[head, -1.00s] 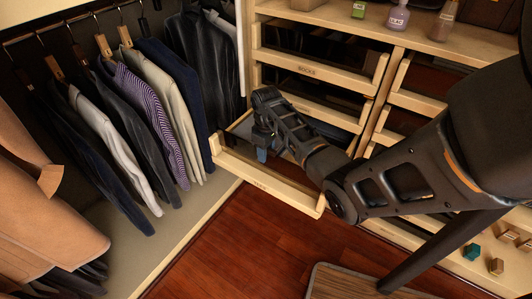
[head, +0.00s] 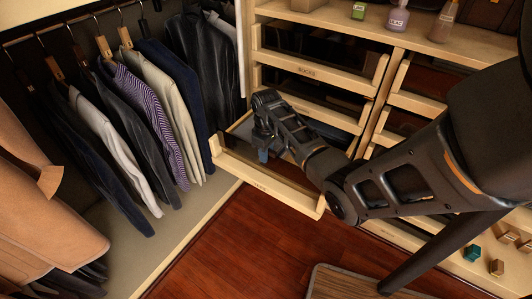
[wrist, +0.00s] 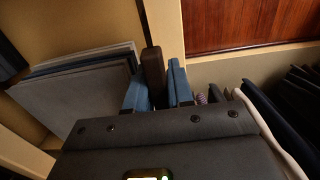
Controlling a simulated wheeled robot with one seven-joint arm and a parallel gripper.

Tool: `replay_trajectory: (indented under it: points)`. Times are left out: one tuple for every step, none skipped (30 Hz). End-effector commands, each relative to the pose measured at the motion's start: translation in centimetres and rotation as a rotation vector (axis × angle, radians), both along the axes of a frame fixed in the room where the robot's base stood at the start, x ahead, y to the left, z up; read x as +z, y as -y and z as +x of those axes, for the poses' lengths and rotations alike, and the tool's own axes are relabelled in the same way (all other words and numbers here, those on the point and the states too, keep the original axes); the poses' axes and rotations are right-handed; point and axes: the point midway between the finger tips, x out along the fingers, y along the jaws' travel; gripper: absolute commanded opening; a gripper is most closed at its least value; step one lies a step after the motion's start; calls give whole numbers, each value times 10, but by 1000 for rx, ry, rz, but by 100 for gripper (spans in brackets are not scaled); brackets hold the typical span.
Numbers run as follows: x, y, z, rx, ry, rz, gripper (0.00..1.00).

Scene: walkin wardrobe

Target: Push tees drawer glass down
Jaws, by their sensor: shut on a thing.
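The tees drawer (head: 285,195) stands pulled out at the lower left of the drawer stack, its pale wooden front facing the room. My gripper (head: 263,155) is at its left end, reaching down just behind the front. In the wrist view my blue fingers (wrist: 157,88) are closed on a dark brown upright piece (wrist: 152,70). It stands beside the pale drawer front (wrist: 165,30). I cannot tell whether this piece belongs to the drawer's glass; no clear glass pane shows. Folded tees (wrist: 75,88), grey, white and blue, lie in the drawer to the left in the wrist view.
The socks drawer (head: 310,73) and other drawers sit above and to the right. Hanging jackets and shirts (head: 150,110) are close on the left. Bottles (head: 397,18) stand on the shelf above. Wooden floor (head: 240,240) is clear in front, with a bench (head: 345,282) at the bottom.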

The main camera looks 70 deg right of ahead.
Motion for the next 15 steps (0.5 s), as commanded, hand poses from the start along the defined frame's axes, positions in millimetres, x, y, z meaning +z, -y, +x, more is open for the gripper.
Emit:
replay_trajectory:
  points:
    - [0,0,0,0,0,0,0]
    - [0,0,0,0,0,0,0]
    - [0,0,0,0,0,0,0]
    - [0,0,0,0,0,0,0]
    - [0,0,0,0,0,0,0]
    - [-2,0,0,0,0,0,0]
    - [-4,0,0,0,0,1,0]
    - [-7,0,0,0,-1,1,0]
    - [-12,0,0,0,-1,1,0]
    - [-17,0,1,0,0,1,0]
    - [-22,-1,1,0,0,1,0]
    - [-30,-1,1,0,-1,2,0]
    - [-35,-1,1,0,-1,1,0]
    - [-40,0,1,0,-1,1,0]
    - [-46,-1,1,0,-1,1,0]
